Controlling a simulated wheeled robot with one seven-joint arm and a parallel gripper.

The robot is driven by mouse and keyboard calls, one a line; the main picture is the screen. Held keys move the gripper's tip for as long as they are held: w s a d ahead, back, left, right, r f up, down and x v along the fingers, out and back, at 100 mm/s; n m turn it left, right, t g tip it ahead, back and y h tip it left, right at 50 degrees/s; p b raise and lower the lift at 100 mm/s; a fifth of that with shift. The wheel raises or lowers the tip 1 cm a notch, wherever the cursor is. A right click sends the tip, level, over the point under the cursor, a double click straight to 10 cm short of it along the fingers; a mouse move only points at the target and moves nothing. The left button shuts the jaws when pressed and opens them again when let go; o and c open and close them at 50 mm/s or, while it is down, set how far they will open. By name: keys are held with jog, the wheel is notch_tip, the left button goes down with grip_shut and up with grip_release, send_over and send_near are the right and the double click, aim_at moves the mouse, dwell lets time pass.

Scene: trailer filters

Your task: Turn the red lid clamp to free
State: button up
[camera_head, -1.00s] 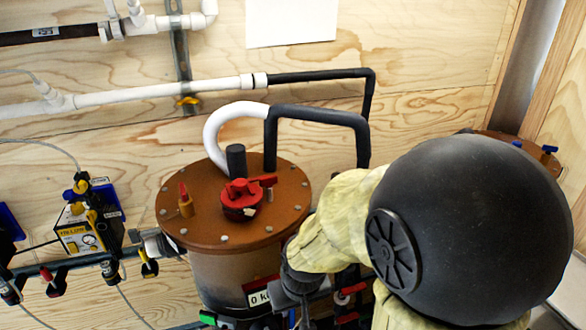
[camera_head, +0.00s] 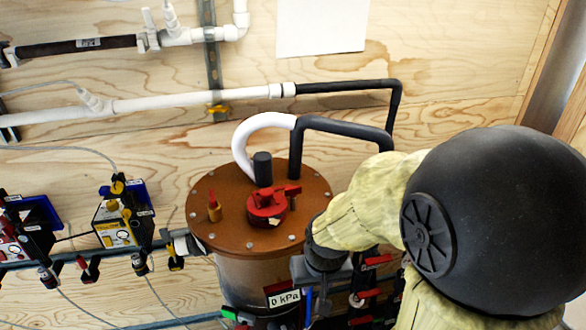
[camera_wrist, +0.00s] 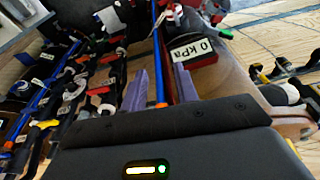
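The red lid clamp (camera_head: 266,206), a knob with a short red handle pointing right, sits on top of the brown round lid (camera_head: 240,236) of the filter vessel in the head view. I cannot tell its lock state. My gripper (camera_head: 318,300) is at the vessel's right side, below lid level and apart from the clamp. In the wrist view my gripper (camera_wrist: 162,85) shows two purple fingers apart with nothing held between them. They point toward the pipes and the 0 kPa display (camera_wrist: 196,52) beside the vessel. The clamp is not visible in the wrist view.
A small brass valve with a red top (camera_head: 213,207) stands left of the clamp. A black pipe stub (camera_head: 262,169) and a white-and-black hose (camera_head: 340,129) rise behind it. Valves and tubing (camera_head: 365,290) crowd the right side. The space above the lid's front is clear.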

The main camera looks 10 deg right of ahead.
notch_tip(320, 180, up, 5)
jog(key=w+m+p, duration=0.1)
jog(key=w+p, duration=0.1)
notch_tip(320, 180, up, 25)
jog(key=m+g+p, duration=0.2)
jog(key=m+g, duration=0.1)
jog(key=m, duration=1.2)
send_over(293, 187)
jog(key=shift+f, duration=0.1)
jog(key=shift+f, duration=0.15)
notch_tip(293, 187, down, 17)
jog(key=shift+f+p, duration=0.1)
jog(key=shift+p, duration=0.6)
grip_shut()
